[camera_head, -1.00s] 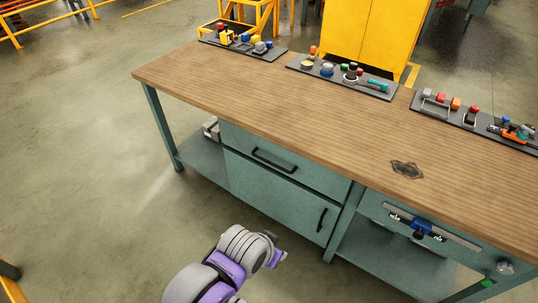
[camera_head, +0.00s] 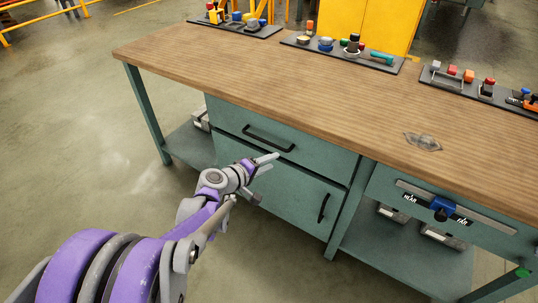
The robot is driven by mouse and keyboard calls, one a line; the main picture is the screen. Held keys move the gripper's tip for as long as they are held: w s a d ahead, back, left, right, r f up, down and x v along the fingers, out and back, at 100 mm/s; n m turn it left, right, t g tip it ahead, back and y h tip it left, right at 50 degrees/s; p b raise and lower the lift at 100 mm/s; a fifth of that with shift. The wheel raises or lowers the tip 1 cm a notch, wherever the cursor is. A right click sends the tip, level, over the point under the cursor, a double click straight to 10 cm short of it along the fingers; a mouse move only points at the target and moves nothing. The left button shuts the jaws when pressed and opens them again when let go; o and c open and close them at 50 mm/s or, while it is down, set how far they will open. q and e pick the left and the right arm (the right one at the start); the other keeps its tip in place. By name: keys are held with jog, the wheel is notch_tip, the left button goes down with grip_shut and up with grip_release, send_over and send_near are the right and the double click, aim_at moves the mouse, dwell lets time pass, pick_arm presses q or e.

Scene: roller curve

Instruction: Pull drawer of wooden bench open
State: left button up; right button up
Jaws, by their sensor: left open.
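The wooden bench (camera_head: 300,75) has a brown top and a green metal frame. Its drawer (camera_head: 315,145) is closed under the top, with a black horizontal bar handle (camera_head: 268,139). Below it is a closed door (camera_head: 290,192) with a black slanted handle (camera_head: 323,208). My left gripper (camera_head: 268,162), grey and purple, is open and empty. In the picture its fingers lie just below the drawer handle and point right; the exact gap to the drawer front cannot be told. My right gripper is out of view.
Trays of small parts (camera_head: 340,52) line the bench's back edge. A slider panel with a blue knob (camera_head: 444,208) sits at the right front. The lower shelf (camera_head: 190,146) shows at left. The floor (camera_head: 90,190) left of the bench is clear.

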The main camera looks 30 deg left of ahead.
aim_at(267, 142)
pick_arm(q)
jog(key=w+a+f+n+t+y+b, duration=0.25)
jog(key=a+f+n, duration=0.2)
jog(key=a, duration=0.55)
jog(key=shift+g, duration=0.25)
jog(key=x, duration=0.3)
jog(key=b+x, duration=0.1)
jog(key=x, duration=0.3)
jog(key=b+x, duration=0.1)
jog(key=x, duration=0.2)
jog(key=shift+w+d, duration=0.35)
jog(key=shift+w, duration=0.05)
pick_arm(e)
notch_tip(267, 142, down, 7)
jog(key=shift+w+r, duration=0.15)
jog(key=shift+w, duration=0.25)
pick_arm(q)
grip_shut()
